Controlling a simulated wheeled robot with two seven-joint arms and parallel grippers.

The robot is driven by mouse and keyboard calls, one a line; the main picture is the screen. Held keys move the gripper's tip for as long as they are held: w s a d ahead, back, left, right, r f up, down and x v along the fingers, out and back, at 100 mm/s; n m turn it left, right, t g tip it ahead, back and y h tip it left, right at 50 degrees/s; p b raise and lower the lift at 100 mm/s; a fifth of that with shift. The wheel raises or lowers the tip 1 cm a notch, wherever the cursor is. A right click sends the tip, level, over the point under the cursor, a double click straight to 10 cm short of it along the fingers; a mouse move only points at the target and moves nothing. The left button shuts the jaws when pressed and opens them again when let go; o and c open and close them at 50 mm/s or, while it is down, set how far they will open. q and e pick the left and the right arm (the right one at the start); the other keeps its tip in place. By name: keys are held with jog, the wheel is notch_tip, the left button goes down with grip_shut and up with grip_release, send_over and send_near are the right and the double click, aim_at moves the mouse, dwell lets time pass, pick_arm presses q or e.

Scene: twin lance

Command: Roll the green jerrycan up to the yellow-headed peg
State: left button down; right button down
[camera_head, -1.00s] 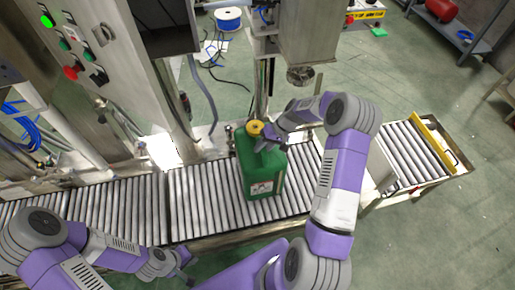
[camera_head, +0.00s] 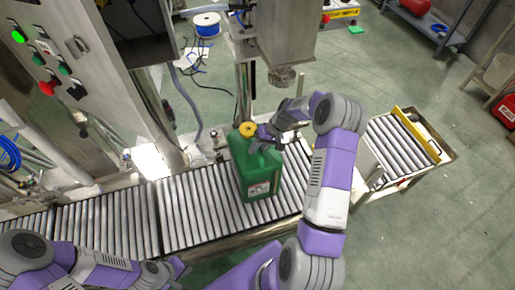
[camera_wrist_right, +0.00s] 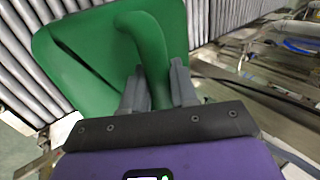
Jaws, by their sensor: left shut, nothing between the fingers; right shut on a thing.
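The green jerrycan (camera_head: 259,178) stands upright on the roller conveyor, with a yellow round cap-like piece (camera_head: 248,129) at its top. My right gripper (camera_head: 262,143) is at the top of the jerrycan. In the right wrist view its two fingers (camera_wrist_right: 156,88) are shut on the green handle (camera_wrist_right: 150,50), one on each side. My left gripper (camera_head: 180,268) is low at the left, near the conveyor's front edge, shut and empty, apart from the jerrycan.
The roller conveyor (camera_head: 190,207) runs across the view, with a yellow-edged end section (camera_head: 415,135) at the right. A metal post and machine head (camera_head: 283,75) stand behind the jerrycan. A control cabinet (camera_head: 70,50) stands at the back left. Rollers left of the jerrycan are clear.

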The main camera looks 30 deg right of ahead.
jog(key=s+d+b, duration=0.1)
jog(key=s+d, duration=0.2)
jog(key=d, duration=0.6)
jog(key=s+d+b, duration=0.1)
jog(key=s+d, duration=0.2)
jog(key=d, duration=0.7)
jog(key=shift+f+b, duration=0.35)
dwell(0.8)
jog(key=shift+s+d+b, duration=0.2)
jog(key=shift+d, duration=0.45)
jog(key=shift+s+d+b, duration=0.15)
jog(key=shift+d, duration=0.5)
dwell(0.9)
jog(key=c, duration=1)
grip_release()
jog(key=o, duration=0.5)
jog(key=shift+r, duration=0.1)
jog(key=shift+w, duration=0.1)
